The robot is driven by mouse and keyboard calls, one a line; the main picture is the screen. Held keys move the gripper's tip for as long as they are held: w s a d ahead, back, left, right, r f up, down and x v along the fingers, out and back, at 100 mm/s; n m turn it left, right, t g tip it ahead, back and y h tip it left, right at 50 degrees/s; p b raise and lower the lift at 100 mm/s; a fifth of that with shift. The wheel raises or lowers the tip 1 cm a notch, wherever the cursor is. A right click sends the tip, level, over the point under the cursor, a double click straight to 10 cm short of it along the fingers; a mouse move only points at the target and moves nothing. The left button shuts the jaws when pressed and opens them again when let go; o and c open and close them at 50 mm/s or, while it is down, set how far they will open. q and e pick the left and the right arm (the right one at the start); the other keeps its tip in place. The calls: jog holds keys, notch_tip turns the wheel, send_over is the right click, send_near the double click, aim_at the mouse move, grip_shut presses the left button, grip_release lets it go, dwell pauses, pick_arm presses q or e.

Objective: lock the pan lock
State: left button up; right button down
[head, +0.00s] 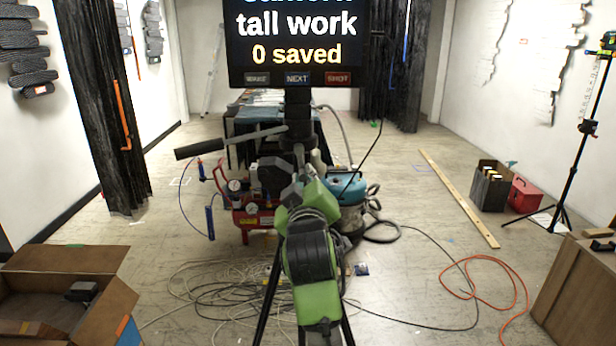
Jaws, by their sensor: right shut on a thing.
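A camera tripod stands in the middle of the head view, with a dark screen (297,45) on top. Its pan handle (200,149) sticks out to the left and ends in a black grip. The tripod head (299,118) is below the screen. My right arm, green and black, reaches up from the bottom in front of the tripod. My right gripper (290,178) is at the tripod head, below the pan handle, shut on what seems to be the pan lock. The gripper and wrist mostly hide the lock, so its setting cannot be read. My left gripper is out of view.
An open cardboard box (65,290) is at the lower left. Cables (225,300) and an orange cord (475,275) lie on the floor. A red compressor (250,215) and a blue vacuum (347,190) stand behind the tripod.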

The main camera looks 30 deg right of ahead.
jog(key=shift+w+a+r+m, duration=0.1)
jog(key=shift+w+a+m, duration=0.15)
jog(key=shift+a+m, duration=0.35)
jog(key=shift+d, duration=0.15)
jog(key=c, duration=2.1)
grip_release()
jog(key=shift+o, duration=0.4)
jog(key=shift+w, duration=0.2)
jog(key=shift+s, duration=0.1)
notch_tip(320, 180, up, 10)
jog(key=shift+f, duration=0.1)
